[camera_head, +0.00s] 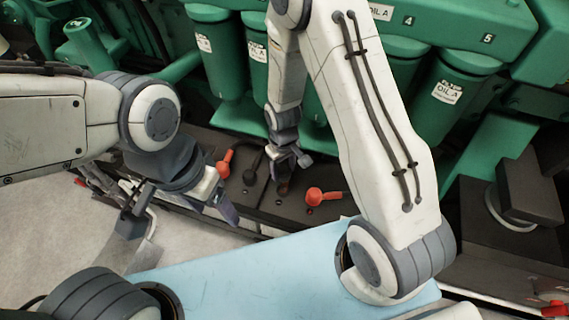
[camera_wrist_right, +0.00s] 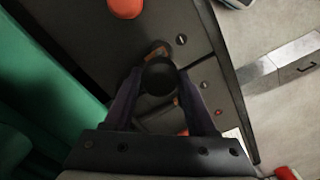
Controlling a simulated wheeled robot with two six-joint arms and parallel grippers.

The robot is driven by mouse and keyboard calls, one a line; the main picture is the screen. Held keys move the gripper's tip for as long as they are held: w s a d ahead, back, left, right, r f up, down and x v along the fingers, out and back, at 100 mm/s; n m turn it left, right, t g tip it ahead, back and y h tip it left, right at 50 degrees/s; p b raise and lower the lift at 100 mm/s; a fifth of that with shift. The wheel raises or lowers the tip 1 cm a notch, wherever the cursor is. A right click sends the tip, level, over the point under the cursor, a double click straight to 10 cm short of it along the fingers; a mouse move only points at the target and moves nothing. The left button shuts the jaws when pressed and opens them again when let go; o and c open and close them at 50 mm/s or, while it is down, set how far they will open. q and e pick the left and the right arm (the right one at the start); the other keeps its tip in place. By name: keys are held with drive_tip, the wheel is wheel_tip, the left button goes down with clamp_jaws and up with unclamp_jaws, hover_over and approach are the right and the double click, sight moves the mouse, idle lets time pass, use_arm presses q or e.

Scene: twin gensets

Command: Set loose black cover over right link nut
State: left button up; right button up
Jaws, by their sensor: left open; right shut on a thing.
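My right gripper (camera_head: 285,163) is over the dark battery top, pointing down. In the right wrist view its fingers (camera_wrist_right: 159,90) are shut on the round black cover (camera_wrist_right: 159,77). The cover hides much of what lies under it. A small copper-brown part (camera_wrist_right: 158,49) shows just past the cover's edge; I cannot tell whether it belongs to the link nut, nor whether the cover touches anything below. My left gripper (camera_head: 184,212) is open and empty at the left, above the near edge of the battery.
Red caps sit on the battery top (camera_head: 262,212), one to the left (camera_head: 225,163) and one to the right (camera_head: 317,196) of my right gripper. A black cap (camera_head: 250,176) lies beside it. Green engine filters (camera_head: 215,60) stand behind. A light blue surface (camera_head: 240,273) lies in front.

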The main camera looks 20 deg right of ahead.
sight(284, 187)
drive_tip(key=shift+w+a+f+b, duration=0.1)
drive_tip(key=shift+f+b, duration=0.35)
drive_tip(key=shift+f, duration=0.2)
wheel_tip(284, 187, down, 4)
drive_tip(key=b, duration=0.3)
drive_tip(key=shift+f+b, duration=0.1)
drive_tip(key=shift+b, duration=0.2)
drive_tip(key=shift+s, duration=0.2)
drive_tip(key=shift+f, duration=0.3)
drive_tip(key=shift+f+b, duration=0.7)
drive_tip(key=shift+f, duration=0.05)
